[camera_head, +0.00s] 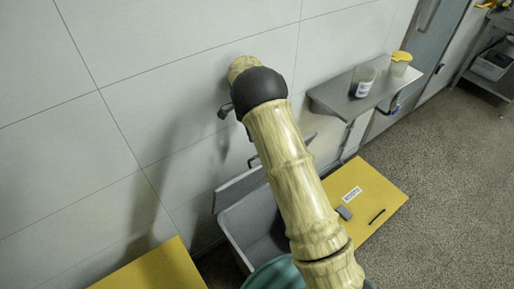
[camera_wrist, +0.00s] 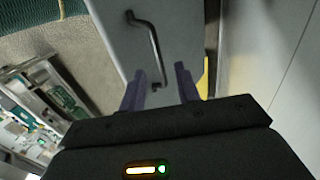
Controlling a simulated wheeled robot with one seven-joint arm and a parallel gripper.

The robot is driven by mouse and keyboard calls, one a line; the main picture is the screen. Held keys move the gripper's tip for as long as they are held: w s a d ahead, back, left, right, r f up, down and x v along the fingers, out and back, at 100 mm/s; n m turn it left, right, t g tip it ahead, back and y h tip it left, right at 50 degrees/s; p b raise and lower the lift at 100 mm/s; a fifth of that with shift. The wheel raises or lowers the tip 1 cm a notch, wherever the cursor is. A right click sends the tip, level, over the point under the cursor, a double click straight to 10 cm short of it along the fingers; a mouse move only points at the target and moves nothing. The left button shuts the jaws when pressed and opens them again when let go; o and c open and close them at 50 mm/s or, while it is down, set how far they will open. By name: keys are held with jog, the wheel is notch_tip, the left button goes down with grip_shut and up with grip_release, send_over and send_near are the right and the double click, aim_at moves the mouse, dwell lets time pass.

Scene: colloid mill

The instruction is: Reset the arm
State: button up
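My arm crosses the head view from the lower right up toward the tiled wall, with pale wood-like links and a black joint. Beyond the fingers is a light grey panel (camera_wrist: 119,38) with a dark bar handle (camera_wrist: 152,45).
A grey basin (camera_head: 246,222) lies below the arm, between yellow surfaces (camera_head: 160,268) and (camera_head: 376,190). A wall shelf (camera_head: 353,106) holds a clear labelled container (camera_head: 362,82) and a yellow-lidded tub (camera_head: 400,64). Open floor (camera_head: 450,160) lies to the right.

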jog(key=shift+w+a+r, duration=0.1)
jog(key=shift+r, duration=0.4)
jog(key=shift+r, duration=0.1)
jog(key=s+d+r+n+t, duration=0.2)
jog(key=s+d+r+n, duration=0.1)
jog(key=s, duration=0.5)
jog(key=s+d+r+n+t+y, duration=0.1)
jog(key=s+d+r+n+t, duration=0.1)
jog(key=s, duration=0.6)
jog(key=s+d+r+n+t+y+p, duration=0.1)
jog(key=s+d+r+n, duration=0.3)
jog(key=s, duration=0.5)
jog(key=d+n, duration=0.2)
jog(key=shift+d+n+t, duration=0.15)
jog(key=shift+n+t, duration=0.15)
jog(key=shift+t, duration=0.1)
jog(key=shift+s, duration=0.2)
